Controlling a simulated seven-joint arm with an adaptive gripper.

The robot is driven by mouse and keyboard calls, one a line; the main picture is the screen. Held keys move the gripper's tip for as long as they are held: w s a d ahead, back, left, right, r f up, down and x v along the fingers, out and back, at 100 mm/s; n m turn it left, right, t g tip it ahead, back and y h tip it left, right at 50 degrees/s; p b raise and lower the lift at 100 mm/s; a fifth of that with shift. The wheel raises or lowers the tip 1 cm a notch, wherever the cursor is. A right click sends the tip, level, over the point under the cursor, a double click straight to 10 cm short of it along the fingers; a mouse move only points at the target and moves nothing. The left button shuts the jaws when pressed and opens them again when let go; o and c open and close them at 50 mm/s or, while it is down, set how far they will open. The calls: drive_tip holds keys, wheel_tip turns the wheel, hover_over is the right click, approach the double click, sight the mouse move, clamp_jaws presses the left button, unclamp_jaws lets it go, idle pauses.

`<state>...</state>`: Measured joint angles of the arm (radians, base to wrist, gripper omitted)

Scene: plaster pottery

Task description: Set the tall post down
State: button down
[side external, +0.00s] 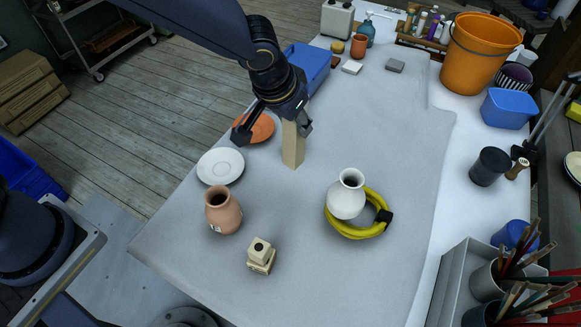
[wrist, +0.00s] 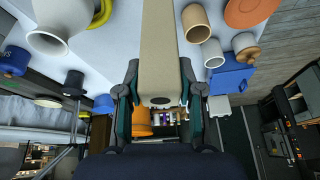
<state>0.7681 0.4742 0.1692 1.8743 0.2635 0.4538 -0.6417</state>
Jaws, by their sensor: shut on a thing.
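The tall post (side external: 293,146) is a pale tan rectangular block. It stands roughly upright over the grey cloth, behind the white vase and the terracotta vase. My gripper (side external: 288,121) is shut on its upper part. In the wrist view the post (wrist: 160,45) runs between the two fingers of my gripper (wrist: 160,78), with a dark hole in its near end face. Whether its lower end touches the cloth or hangs just above it, I cannot tell.
An orange plate (side external: 262,127) and a white plate (side external: 220,166) lie left of the post. A terracotta vase (side external: 223,214), a small cream block piece (side external: 261,258), a white vase (side external: 347,197) and a yellow coil (side external: 358,233) stand nearer. The cloth (side external: 385,130) to the right is clear.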

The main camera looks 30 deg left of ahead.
drive_tip(key=s+a+f+m+h, duration=0.1)
drive_tip(key=s+a+f+m, duration=0.1)
drive_tip(key=s+a, duration=0.3)
wheel_tip(320, 180, down, 9)
drive_tip(key=w+a, duration=0.1)
drive_tip(key=shift+a+f, duration=0.15)
drive_tip(key=shift+a, duration=0.1)
drive_tip(key=shift+f, duration=0.15)
drive_tip(key=c, duration=0.7)
unclamp_jaws()
drive_tip(key=shift+g, duration=0.3)
